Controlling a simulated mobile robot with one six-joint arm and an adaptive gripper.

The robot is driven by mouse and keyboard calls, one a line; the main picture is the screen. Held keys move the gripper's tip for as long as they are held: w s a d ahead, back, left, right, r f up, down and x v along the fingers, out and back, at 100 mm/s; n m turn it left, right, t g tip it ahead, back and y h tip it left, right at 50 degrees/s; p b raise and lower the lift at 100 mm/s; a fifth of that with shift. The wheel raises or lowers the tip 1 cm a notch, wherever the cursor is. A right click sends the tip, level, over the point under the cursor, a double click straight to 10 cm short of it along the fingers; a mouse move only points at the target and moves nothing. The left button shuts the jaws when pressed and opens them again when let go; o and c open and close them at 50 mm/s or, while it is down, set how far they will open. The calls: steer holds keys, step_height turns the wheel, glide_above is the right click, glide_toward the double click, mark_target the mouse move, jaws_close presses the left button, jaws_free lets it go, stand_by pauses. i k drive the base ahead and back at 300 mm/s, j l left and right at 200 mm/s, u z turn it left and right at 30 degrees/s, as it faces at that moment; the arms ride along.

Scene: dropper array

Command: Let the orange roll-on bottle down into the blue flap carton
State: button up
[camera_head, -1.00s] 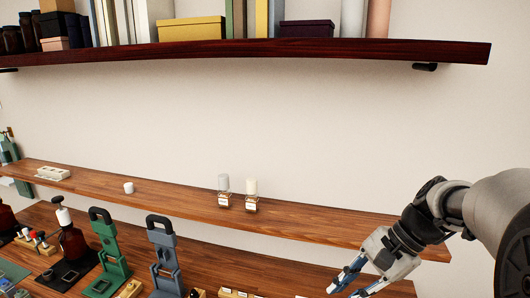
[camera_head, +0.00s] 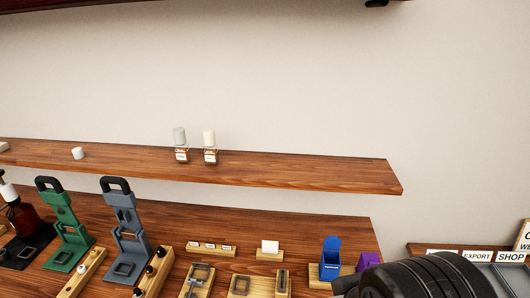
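The blue flap carton (camera_head: 330,268) stands on a small wooden base near the right end of the lower bench, in the head view. Its flap (camera_head: 332,243) is raised at the back. No orange roll-on bottle can be made out. My dark ribbed arm link fills the bottom right, just right of the carton. My gripper's fingertips are not visible, so whether it holds anything is hidden.
A purple carton (camera_head: 368,261) stands right of the blue one, partly behind my arm. Two small capped bottles (camera_head: 181,146) (camera_head: 210,147) stand on the shelf (camera_head: 300,170) above.

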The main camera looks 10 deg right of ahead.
mark_target(332, 243)
steer(key=i+z, duration=0.1)
steer(key=z, duration=0.4)
steer(key=k+j+u, duration=0.25)
steer(key=j+u, duration=0.25)
steer(key=z, duration=0.8)
steer(key=k+l, duration=0.05)
